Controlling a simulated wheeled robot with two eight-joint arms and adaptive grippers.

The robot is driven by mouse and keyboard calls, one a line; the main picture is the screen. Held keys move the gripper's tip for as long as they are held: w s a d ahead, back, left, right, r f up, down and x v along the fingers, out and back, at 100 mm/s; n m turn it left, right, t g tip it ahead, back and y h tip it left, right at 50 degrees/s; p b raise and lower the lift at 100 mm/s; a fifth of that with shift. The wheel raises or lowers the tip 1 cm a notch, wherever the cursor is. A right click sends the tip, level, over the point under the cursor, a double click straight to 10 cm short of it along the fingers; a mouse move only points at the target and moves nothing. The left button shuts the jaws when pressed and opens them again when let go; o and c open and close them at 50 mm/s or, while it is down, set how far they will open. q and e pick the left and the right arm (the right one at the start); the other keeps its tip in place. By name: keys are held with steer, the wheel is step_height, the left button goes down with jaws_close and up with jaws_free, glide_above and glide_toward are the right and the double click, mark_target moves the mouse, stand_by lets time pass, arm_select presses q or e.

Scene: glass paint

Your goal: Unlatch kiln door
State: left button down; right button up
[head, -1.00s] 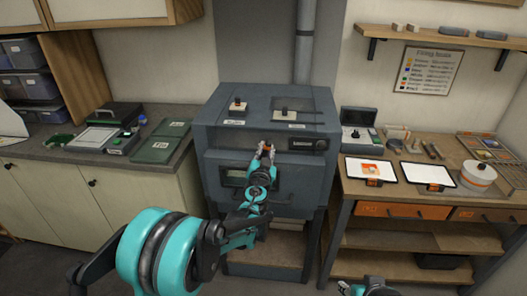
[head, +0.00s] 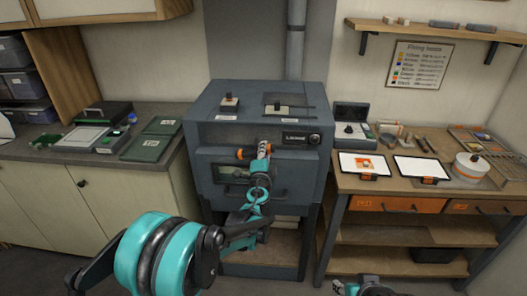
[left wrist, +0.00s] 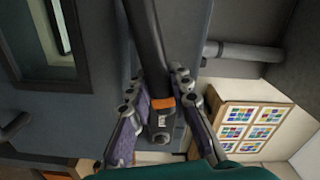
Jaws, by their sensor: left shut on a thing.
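The kiln (head: 228,100) is a dark blue-grey box on legs in the middle of the head view. Its front door has a small window (head: 232,173). My left gripper (head: 261,158) is at the upper front of the door. In the left wrist view its fingers (left wrist: 160,112) are closed around a dark bar, the latch handle (left wrist: 147,50), with an orange band. An orange part (head: 240,153) shows left of the gripper in the head view. The gripper hides much of the latch. Part of my right arm (head: 365,286) shows at the bottom edge; its jaws are unclear.
A small dark panel (head: 297,138) with a light label and a round knob is on the kiln front. Two switches (head: 229,102) (head: 277,109) sit on top. A workbench (head: 400,189) with white tablets stands right; a counter (head: 60,152) with green boxes stands left.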

arm_select(q)
steer(key=shift+d+f+m+b, duration=0.1)
steer(key=shift+f+m+b, duration=0.15)
steer(key=shift+m, duration=0.5)
steer(key=shift+f+m+b, duration=0.1)
steer(key=shift+f+m, duration=0.15)
steer(key=shift+m, duration=0.5)
steer(key=c, duration=1.4)
jaws_free()
steer(key=shift+o, duration=0.2)
